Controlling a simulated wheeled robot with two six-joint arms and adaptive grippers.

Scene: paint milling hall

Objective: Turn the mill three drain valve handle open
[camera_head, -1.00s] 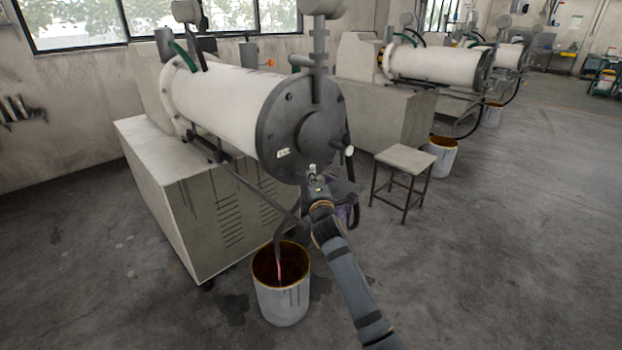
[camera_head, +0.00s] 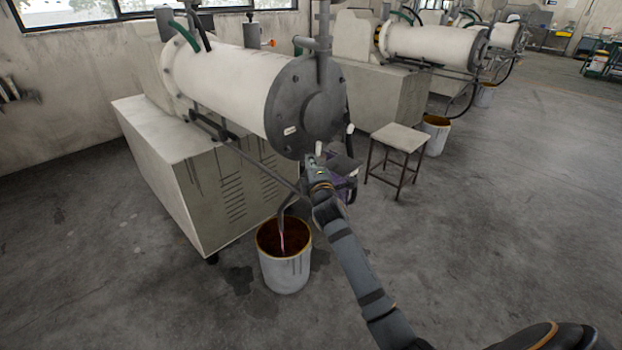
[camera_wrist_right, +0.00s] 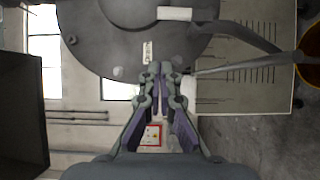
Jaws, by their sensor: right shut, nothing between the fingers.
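The near mill (camera_head: 225,90) is a large white horizontal cylinder with a dark round end plate (camera_head: 290,95). A small pale label (camera_head: 291,131) is on the plate; a label also shows in the wrist view (camera_wrist_right: 147,52). A short white-tipped handle (camera_head: 349,130) stands at the plate's lower right; a white grip shows in the wrist view (camera_wrist_right: 174,13), which I cannot surely match to it. My right gripper (camera_head: 312,160) is in front of the plate's lower edge; in the wrist view its fingers (camera_wrist_right: 161,70) are shut and empty. It hides part of the drain fittings. My left gripper is out of view.
A bucket (camera_head: 285,272) stands below the drain spout, with a thin reddish stream falling into it. A stool (camera_head: 399,138) stands to the right. Further mills (camera_head: 430,50) stand behind, with another bucket (camera_head: 436,138).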

